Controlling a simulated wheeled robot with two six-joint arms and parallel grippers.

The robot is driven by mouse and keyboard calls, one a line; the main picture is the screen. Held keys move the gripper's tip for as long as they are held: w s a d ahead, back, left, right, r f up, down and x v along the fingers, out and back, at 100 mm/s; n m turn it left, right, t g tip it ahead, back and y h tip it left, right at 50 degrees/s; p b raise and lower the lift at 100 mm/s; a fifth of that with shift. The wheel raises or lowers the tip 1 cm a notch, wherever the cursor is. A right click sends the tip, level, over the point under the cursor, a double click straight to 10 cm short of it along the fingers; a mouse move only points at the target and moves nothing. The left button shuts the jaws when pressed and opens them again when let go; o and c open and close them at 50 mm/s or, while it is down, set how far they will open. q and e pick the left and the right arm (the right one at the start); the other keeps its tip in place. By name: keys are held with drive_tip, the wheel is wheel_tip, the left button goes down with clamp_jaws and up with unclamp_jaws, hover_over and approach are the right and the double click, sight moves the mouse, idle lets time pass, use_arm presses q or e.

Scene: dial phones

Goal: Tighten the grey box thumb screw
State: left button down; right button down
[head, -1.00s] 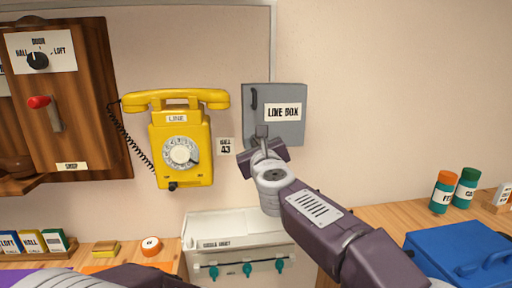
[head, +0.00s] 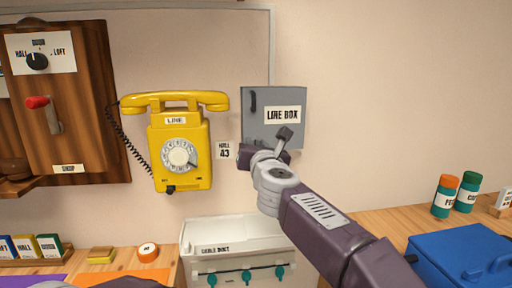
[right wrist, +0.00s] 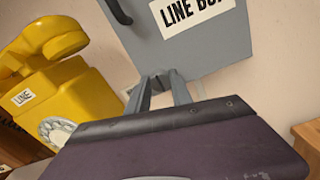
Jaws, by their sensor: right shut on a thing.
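The grey line box (head: 288,100) hangs on the wall right of the yellow phone, its door shut. My right gripper (head: 266,152) is at the box's lower left edge, and its body hides the thumb screw in the head view. In the right wrist view, the two grey fingers (right wrist: 159,84) close together on the small grey thumb screw (right wrist: 156,74) at the underside of the box (right wrist: 185,45). The screw is mostly hidden between the fingertips. My left gripper is out of view.
The yellow phone (head: 182,150) with its coiled cord hangs close to the left of the gripper. A white cable duct box (head: 235,230) with teal knobs stands below. A blue case (head: 460,255) and two jars (head: 456,195) sit on the right bench. The wall right of the box is clear.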

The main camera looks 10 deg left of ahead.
drive_tip(key=shift+f, duration=0.1)
idle(0.3)
drive_tip(key=c, duration=1.1)
unclamp_jaws()
drive_tip(key=shift+c, duration=0.2)
drive_tip(key=b+v, duration=0.2)
drive_tip(key=v, duration=0.7)
